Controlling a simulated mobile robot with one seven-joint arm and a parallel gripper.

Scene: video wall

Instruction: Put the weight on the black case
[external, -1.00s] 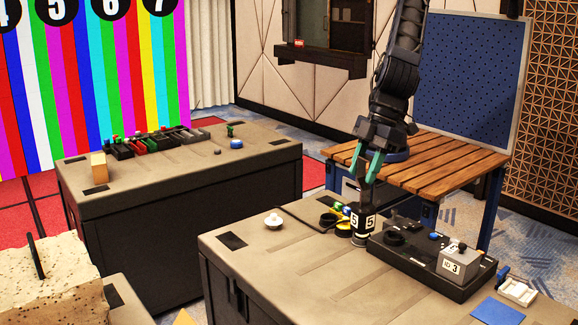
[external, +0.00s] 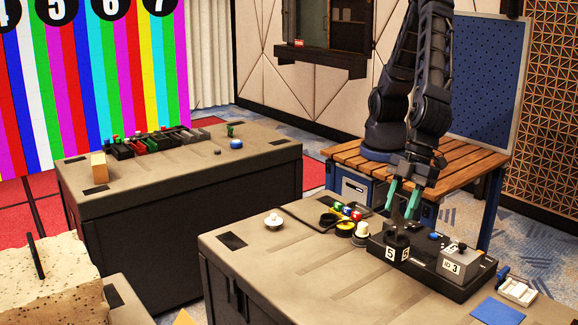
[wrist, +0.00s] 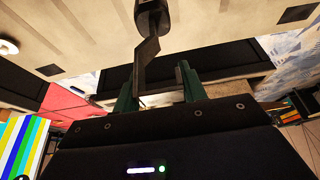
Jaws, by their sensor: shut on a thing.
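The weight (external: 397,246) is a dark cylinder with white "5" labels and a dark upper handle. In the external view it is over the left part of the black case (external: 440,282). I cannot tell whether its base touches the case. My gripper (external: 404,204) has green fingers pointing down and is shut on the weight's handle. In the wrist view the dark, bent handle (wrist: 147,55) runs up from between the fingertips (wrist: 158,86) to the weight's round body, which is partly cut off by the frame.
A grey block marked 3 (external: 455,260) sits on the right part of the case. Yellow and black round items (external: 345,229) and a pale bottle-like item (external: 361,234) stand left of it. A white knob-like item (external: 274,221) and blue sheet (external: 497,312) lie on the table (external: 290,265).

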